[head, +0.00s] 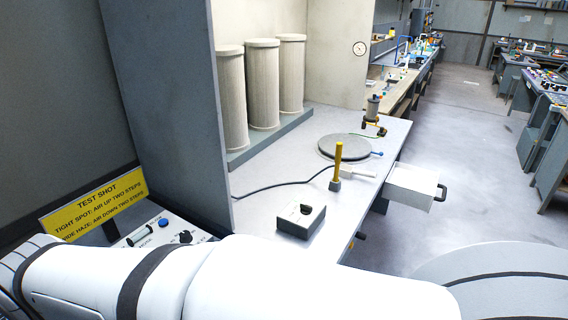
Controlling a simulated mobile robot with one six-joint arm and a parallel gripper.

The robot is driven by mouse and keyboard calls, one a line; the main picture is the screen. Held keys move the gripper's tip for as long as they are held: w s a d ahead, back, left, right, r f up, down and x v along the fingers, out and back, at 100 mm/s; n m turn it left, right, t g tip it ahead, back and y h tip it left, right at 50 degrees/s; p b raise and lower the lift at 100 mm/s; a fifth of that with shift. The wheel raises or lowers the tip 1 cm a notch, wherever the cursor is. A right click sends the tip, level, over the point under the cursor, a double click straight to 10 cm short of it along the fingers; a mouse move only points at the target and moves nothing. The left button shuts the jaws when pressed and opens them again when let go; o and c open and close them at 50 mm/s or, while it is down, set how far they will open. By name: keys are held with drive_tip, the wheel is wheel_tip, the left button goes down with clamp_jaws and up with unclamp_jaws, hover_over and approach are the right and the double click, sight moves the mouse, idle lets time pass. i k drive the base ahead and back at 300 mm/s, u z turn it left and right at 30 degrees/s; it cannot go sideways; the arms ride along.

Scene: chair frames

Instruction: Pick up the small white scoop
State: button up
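A small white object (361,173) with a thin handle lies on the grey workbench (270,182), just right of an upright yellow post (337,162). It looks like the white scoop, but it is too small to be sure of its shape. It lies near the bench's right edge, left of the open drawer. My white arm crosses the bottom of the head view, in front of the bench. My gripper is out of view, so its distance from the scoop does not show.
A round grey plate (344,146) lies behind the scoop. An open drawer (414,187) juts into the aisle. Several tall cylinders (263,90) stand at the back left. The floor (460,150) at right is clear.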

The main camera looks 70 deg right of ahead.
sight(346, 172)
drive_tip(key=z, duration=4)
drive_tip(key=k, duration=1.2)
drive_tip(key=u, duration=0.8)
drive_tip(key=i, duration=1)
drive_tip(key=z, duration=0.05)
